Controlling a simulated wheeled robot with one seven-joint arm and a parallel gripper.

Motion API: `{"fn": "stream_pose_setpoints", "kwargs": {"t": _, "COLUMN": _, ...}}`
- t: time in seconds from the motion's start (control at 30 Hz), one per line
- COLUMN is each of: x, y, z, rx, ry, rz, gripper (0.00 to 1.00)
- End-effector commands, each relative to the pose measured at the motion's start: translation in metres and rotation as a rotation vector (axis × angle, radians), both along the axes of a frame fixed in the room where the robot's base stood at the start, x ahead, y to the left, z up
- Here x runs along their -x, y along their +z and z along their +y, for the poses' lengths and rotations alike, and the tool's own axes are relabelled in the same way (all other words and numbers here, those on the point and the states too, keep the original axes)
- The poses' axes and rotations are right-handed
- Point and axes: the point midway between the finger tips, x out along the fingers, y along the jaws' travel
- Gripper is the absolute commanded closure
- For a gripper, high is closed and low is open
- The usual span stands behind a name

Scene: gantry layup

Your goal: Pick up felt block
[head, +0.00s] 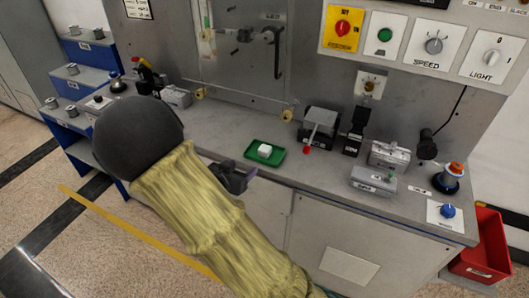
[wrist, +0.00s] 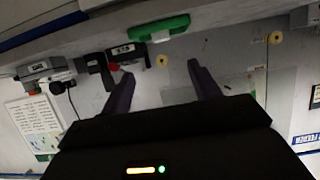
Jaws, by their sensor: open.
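The felt block is a small white block (head: 264,150) in a green tray (head: 276,159) on the grey bench top, in the head view. In the wrist view the green tray (wrist: 172,24) is at the top, with the white block (wrist: 160,36) at its edge. My gripper (head: 246,176) shows beyond the end of my arm, just left of and nearer than the tray, apart from the block. In the wrist view its two dark fingers (wrist: 160,74) stand wide apart with nothing between them. My arm hides part of the bench front.
Right of the tray are a device with a red-knobbed lever (head: 318,128), a black clamp (head: 355,130) and grey boxes (head: 374,178). A clear panel (head: 240,60) stands behind. A red bin (head: 485,245) is at the right.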

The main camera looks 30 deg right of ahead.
Motion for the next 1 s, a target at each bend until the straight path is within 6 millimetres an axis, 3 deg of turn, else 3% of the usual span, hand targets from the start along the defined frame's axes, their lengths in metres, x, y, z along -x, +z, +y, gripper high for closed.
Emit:
{"fn": "stream_pose_setpoints", "kwargs": {"t": 0.7, "x": -0.064, "y": -0.043, "z": -0.083, "rx": 0.0, "ry": -0.001, "rz": 0.002, "gripper": 0.38}}
{"fn": "stream_pose_setpoints", "kwargs": {"t": 1.0, "x": -0.069, "y": -0.046, "z": -0.088, "rx": -0.002, "ry": 0.001, "rz": 0.001, "gripper": 0.38}}
